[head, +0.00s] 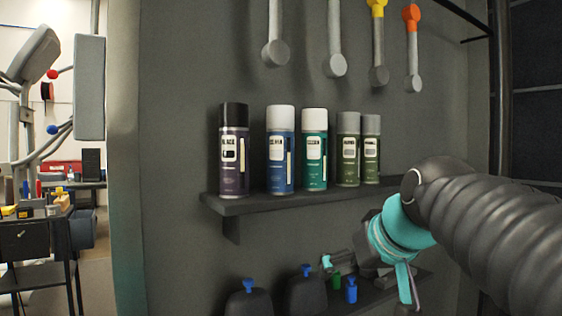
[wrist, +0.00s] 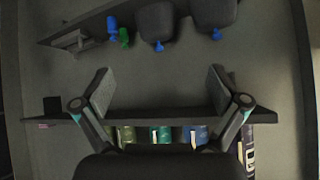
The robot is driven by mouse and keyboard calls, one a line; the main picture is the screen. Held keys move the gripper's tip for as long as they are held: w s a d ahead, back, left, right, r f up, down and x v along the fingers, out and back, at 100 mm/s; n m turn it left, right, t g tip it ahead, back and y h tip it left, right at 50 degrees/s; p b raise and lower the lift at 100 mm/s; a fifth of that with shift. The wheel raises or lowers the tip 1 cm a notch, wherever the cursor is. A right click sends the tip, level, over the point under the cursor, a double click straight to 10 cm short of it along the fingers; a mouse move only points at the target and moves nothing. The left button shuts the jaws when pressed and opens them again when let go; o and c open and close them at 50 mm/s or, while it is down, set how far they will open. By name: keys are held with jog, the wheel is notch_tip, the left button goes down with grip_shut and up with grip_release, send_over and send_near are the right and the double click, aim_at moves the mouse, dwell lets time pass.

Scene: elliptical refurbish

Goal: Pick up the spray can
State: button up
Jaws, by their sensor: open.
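Several spray cans stand upright in a row on a dark wall shelf (head: 270,199) in the head view. They are a black-capped purple can (head: 234,160), a white-capped blue can (head: 281,160), a white-capped green can (head: 314,155) and two grey-capped olive cans (head: 347,155) (head: 371,155). My gripper (head: 368,280) is below and right of this shelf, open and empty. In the wrist view my gripper (wrist: 160,80) has its fingers spread in front of the shelf edge, with the can bottoms partly hidden behind it. The picture there looks upside down.
A lower shelf (head: 395,292) holds dark bottles with blue caps (head: 305,290) and small blue and green items (head: 351,290). Tools with round ends (head: 335,66) hang above the cans. A dark frame (head: 500,90) stands right; open room lies left beyond the panel edge.

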aim_at(288, 161)
jog(key=w+a+r+n+t+y, duration=0.1)
jog(key=w+a+r, duration=0.15)
jog(key=r, duration=0.45)
jog(key=w+a+r+n+t+y, duration=0.1)
jog(key=w+a+r, duration=0.1)
jog(key=w+r, duration=0.3)
jog(key=w+a+r+n+t+y, duration=0.1)
jog(key=w+a+r+n+y, duration=0.15)
jog(key=r, duration=0.55)
jog(key=shift+m+h, duration=0.45)
jog(key=x, duration=0.7)
jog(key=shift+w+p, duration=0.2)
jog(key=shift+p, duration=0.1)
jog(key=shift+s+f+x, duration=0.1)
jog(key=shift+f+x, duration=0.05)
jog(key=shift+x, duration=0.9)
jog(key=shift+s+f+x, duration=0.1)
jog(key=shift+f+x, duration=0.05)
jog(key=shift+x, duration=0.9)
jog(key=shift+s+f+x, duration=0.1)
jog(key=shift+f+x, duration=0.05)
jog(key=shift+x, duration=0.9)
jog(key=shift+w, duration=0.1)
jog(key=c, duration=1.4)
jog(key=shift+d+r, duration=0.1)
jog(key=shift+r, duration=0.1)
